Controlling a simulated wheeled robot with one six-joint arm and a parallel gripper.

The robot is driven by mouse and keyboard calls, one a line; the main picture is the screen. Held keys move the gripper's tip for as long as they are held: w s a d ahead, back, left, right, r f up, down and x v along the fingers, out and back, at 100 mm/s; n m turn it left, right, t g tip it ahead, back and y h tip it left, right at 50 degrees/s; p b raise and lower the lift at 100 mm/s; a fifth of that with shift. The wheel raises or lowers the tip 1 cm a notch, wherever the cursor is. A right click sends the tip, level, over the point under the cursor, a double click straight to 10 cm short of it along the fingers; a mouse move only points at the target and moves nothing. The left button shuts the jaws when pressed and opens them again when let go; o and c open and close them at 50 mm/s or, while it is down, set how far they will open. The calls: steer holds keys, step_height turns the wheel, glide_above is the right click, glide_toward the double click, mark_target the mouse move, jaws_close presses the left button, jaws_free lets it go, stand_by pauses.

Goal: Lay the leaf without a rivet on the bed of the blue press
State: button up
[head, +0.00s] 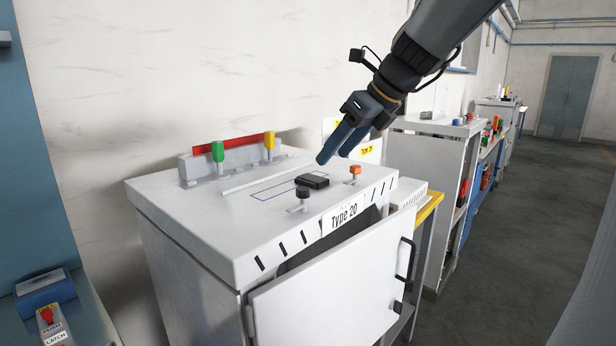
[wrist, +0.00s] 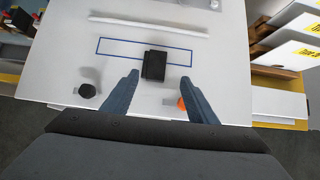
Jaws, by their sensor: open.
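My gripper (head: 331,157) is open and empty above a white cabinet (head: 165,205) labelled Type 20. In the wrist view its two blue fingers (wrist: 161,84) point toward a small black block (wrist: 154,65), which shows between and beyond the tips. The block also shows in the head view (head: 312,181). It lies on the cabinet top, overlapping a blue outlined rectangle (wrist: 118,51). I cannot make out a leaf or a rivet for certain. A blue unit (head: 45,291) stands at the lower left of the head view; I cannot tell whether it is the press.
Green (head: 218,152) and yellow (head: 269,141) knobs stand at the back of the cabinet top. Black (head: 303,194) and orange (head: 355,170) knobs stand near its front. The cabinet door (head: 335,290) hangs ajar. White panels with yellow labels (wrist: 300,52) stand to the right. Grey floor is clear farther right.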

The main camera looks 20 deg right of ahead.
mark_target(314, 178)
steer(key=x, duration=0.2)
steer(key=p+x, duration=0.1)
steer(key=x, duration=0.4)
steer(key=shift+s+a+f+p, duration=0.1)
steer(key=shift+a+f+p, duration=0.15)
steer(key=shift+a+p, duration=0.1)
steer(key=c, duration=1.3)
